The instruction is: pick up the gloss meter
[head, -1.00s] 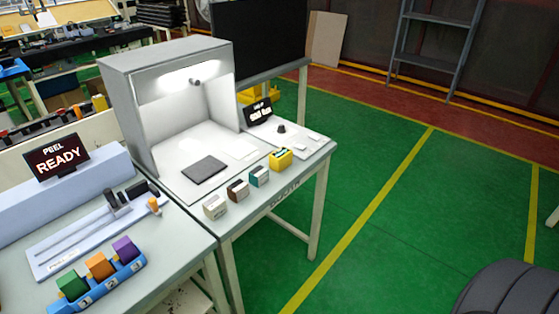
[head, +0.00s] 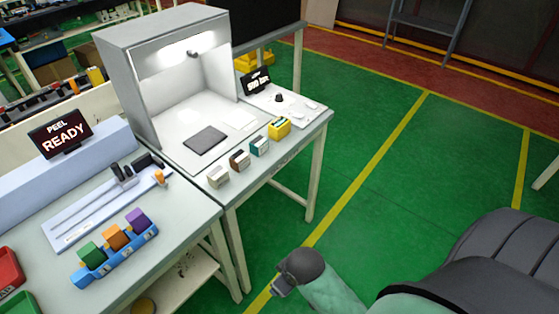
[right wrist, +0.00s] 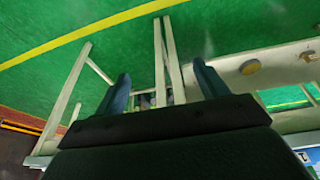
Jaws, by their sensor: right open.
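I cannot tell for sure which thing is the gloss meter. Small block-shaped items stand in a row along the front edge of the light-booth table: an off-white one (head: 218,176), a brown one (head: 239,160), a teal one (head: 260,145) and a yellow one (head: 279,127). My right arm reaches in from the lower right of the head view, low over the floor in front of the table and well apart from these items. In the right wrist view my right gripper (right wrist: 163,88) is open and empty, with table legs and green floor beyond its fingers. My left gripper is out of view.
A lit grey booth (head: 130,95) holds a dark square plate (head: 205,139). A black knob (head: 279,97) sits near a small display at right. The left bench has a "PEEL READY" screen (head: 61,135) and a blue rack (head: 117,262) with coloured blocks. Green floor (head: 380,190) is open at right.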

